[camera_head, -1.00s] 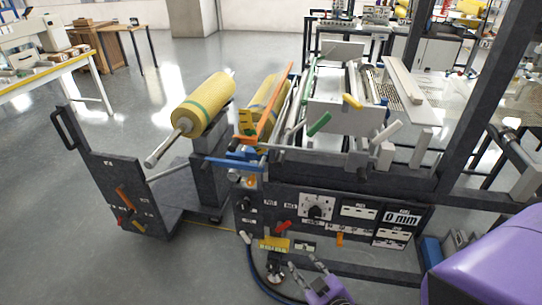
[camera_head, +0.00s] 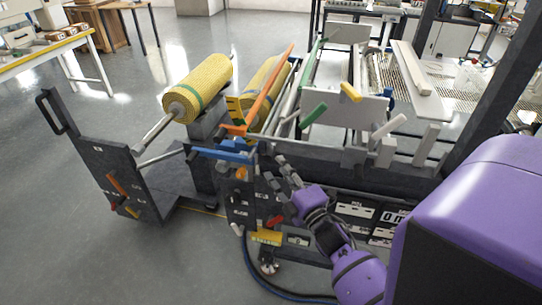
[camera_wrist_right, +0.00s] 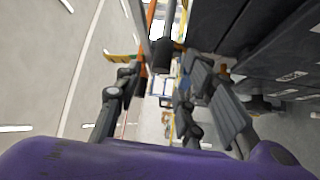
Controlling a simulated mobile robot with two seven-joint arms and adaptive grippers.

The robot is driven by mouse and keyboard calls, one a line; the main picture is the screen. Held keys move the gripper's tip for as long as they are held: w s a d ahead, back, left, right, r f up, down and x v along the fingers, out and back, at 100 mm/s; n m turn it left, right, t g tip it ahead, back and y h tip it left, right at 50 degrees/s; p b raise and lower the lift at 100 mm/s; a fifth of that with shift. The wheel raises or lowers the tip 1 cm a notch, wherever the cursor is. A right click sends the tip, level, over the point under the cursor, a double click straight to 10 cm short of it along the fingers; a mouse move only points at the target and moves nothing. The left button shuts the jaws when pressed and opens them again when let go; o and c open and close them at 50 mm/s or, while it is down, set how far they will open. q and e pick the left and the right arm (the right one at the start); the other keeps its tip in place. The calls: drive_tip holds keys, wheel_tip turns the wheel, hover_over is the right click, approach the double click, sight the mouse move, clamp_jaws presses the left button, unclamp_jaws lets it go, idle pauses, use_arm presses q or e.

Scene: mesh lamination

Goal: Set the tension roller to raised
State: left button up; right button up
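The laminating machine carries several coloured levers. A long orange lever (camera_head: 271,82) slants up to the right, and a blue lever (camera_head: 222,155) lies nearly level below it. A green lever (camera_head: 313,115) is farther right. I cannot tell which lever belongs to the tension roller. My right gripper (camera_head: 275,172) is open at the machine's front, just right of the blue lever's mount. In the right wrist view its fingers (camera_wrist_right: 162,92) are spread, with a dark rod end (camera_wrist_right: 161,56) showing ahead between them. Contact is unclear. My left gripper is out of view.
A yellow mesh roll (camera_head: 198,88) sits on a stand left of the machine. The control panel (camera_head: 357,210) is partly covered by my right arm. A dark upright frame post (camera_head: 490,105) stands at right. Open floor lies at lower left.

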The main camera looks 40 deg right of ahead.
sight(272, 155)
drive_tip(key=w, duration=0.5)
drive_tip(key=shift+w+d+r+p, duration=0.3)
drive_tip(key=shift+d+p, duration=0.05)
clamp_jaws()
drive_tip(key=shift+r, duration=0.1)
